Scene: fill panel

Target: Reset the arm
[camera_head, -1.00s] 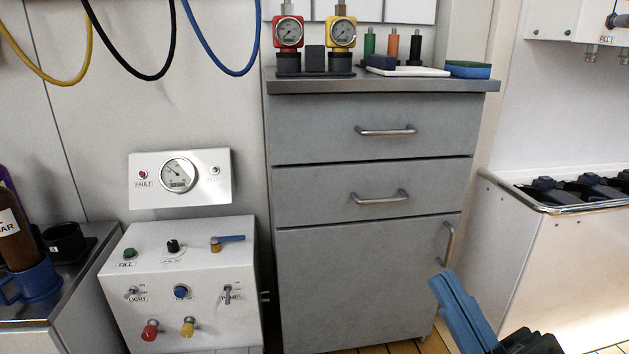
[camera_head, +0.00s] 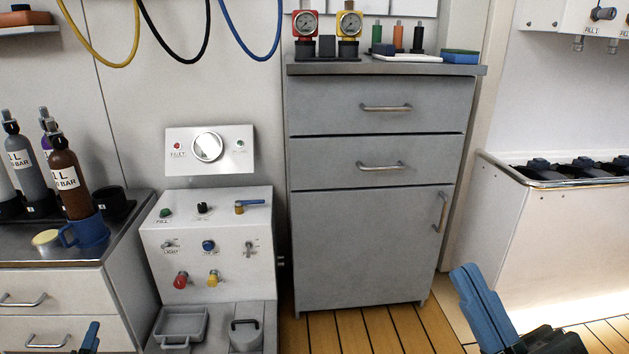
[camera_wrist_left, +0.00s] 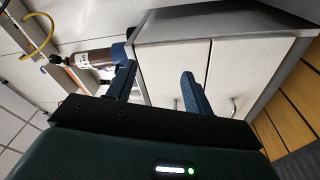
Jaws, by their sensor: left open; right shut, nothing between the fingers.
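My right gripper (camera_head: 484,306) is at the bottom right of the head view, in front of the floor and clear of the furniture; its blue fingers are together with nothing between them. Of my left gripper, only a blue fingertip (camera_head: 90,338) shows at the bottom left edge of the head view. In the left wrist view, the left gripper (camera_wrist_left: 160,85) has its two blue fingers well apart and empty. The white drawer fronts of the left counter show beyond them.
A fill panel (camera_head: 222,232) stands mid-left, beside the left counter (camera_head: 110,240) with several bottles and a blue mug (camera_head: 88,232). A grey cabinet (camera_head: 372,245) stands in the middle. A white bin unit (camera_head: 560,240) is at right. Wooden floor (camera_head: 365,330) is free in front of the cabinet.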

